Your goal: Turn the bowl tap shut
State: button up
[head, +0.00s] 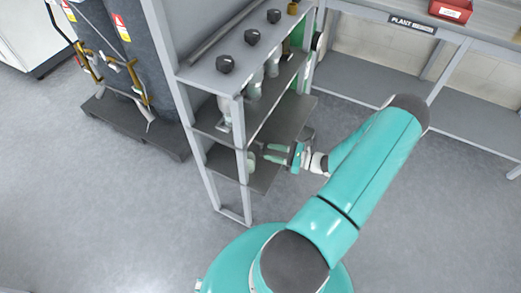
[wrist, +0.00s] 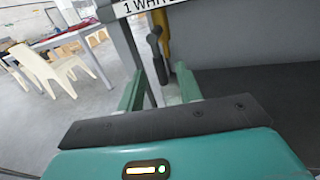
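My gripper (head: 274,153) reaches in at the lower level of the grey rack in the head view. In the wrist view my gripper (wrist: 160,80) is open, its two teal fingers apart. A dark lever-like handle (wrist: 155,48) hangs beside a yellow upright piece (wrist: 164,32), just beyond and between the fingertips. This looks like the tap, but I cannot confirm that it is the bowl tap. No contact with the fingers is clear. A pale surface shows low between the fingers, too little to identify. In the head view the tap cannot be made out.
The grey rack (head: 222,82) carries several black knobs on top and clear bowls below. A label plate (wrist: 155,5) crosses the top of the wrist view. Dark cylinders (head: 115,50) stand on a pallet at left. A bench with a red bin (head: 451,10) stands behind.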

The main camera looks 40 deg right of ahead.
aim_at(261, 150)
jog(key=shift+x, duration=2.35)
grip_shut()
